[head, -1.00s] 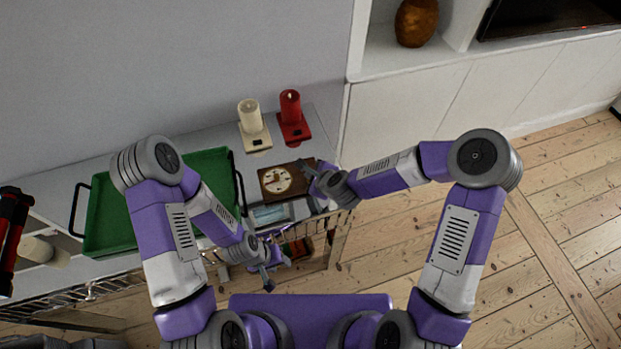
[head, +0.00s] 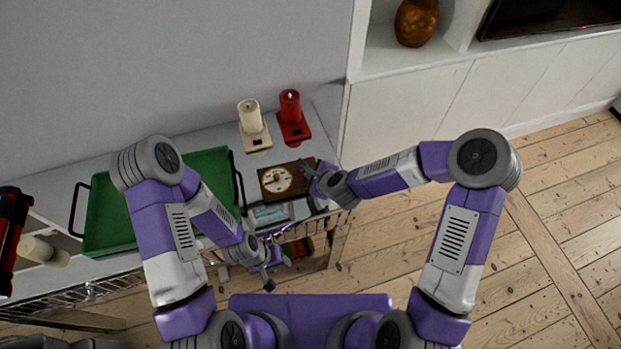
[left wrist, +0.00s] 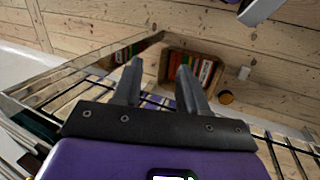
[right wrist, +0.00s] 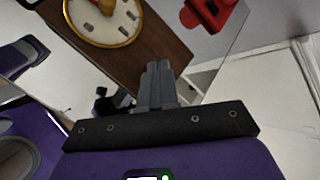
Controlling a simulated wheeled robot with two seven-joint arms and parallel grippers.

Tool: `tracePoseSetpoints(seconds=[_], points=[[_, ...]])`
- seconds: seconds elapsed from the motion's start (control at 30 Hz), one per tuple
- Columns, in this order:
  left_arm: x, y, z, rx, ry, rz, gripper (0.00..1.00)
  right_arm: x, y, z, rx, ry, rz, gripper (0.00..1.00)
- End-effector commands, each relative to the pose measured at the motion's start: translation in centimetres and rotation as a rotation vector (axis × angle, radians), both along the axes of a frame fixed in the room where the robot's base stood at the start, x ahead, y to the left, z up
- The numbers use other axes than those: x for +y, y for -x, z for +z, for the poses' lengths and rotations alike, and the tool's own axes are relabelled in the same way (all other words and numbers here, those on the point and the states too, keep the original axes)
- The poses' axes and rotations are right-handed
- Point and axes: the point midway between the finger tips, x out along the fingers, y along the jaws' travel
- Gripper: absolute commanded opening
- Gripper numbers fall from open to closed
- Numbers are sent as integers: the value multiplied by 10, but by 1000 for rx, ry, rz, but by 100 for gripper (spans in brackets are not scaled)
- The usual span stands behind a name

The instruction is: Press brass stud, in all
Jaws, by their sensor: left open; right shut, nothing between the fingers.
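A brown wooden board (head: 296,187) with a round cream dial (head: 267,186) lies on the side table in the head view. A brass-coloured piece (right wrist: 106,6) sits on the dial at the top edge of the right wrist view; I cannot make out a separate brass stud. My right gripper (head: 306,168) is shut and empty over the board's right part; its fingertips (right wrist: 159,68) show beside the board's edge in the right wrist view, contact unclear. My left gripper (head: 277,274) is open and empty, low in front of the table; its fingers (left wrist: 160,75) show apart in the left wrist view.
A green tray (head: 110,226) fills the table's left part. A small pale blue-topped item (head: 268,214) lies in front of the board. A box of books (left wrist: 192,72) is below.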

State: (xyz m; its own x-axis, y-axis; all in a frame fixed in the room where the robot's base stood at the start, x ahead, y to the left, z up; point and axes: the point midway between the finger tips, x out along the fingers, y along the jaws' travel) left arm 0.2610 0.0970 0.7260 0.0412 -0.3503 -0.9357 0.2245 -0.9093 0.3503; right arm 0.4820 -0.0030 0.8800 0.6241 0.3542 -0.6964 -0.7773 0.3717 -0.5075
Motion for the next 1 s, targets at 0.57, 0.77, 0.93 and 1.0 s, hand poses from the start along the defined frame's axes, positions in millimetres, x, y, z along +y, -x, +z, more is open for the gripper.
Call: tracePoseSetpoints(seconds=[0.57,0.77,0.93,1.0], points=[[0,0,-9,0,0,0,43,0,0,-7,0,0,0,0],[0,0,-11,0,0,0,43,0,0,-9,0,0,0,0],[0,0,-13,0,0,0,43,0,0,-11,0,0,0,0],[0,0,-14,0,0,0,43,0,0,-12,0,0,0,0]])
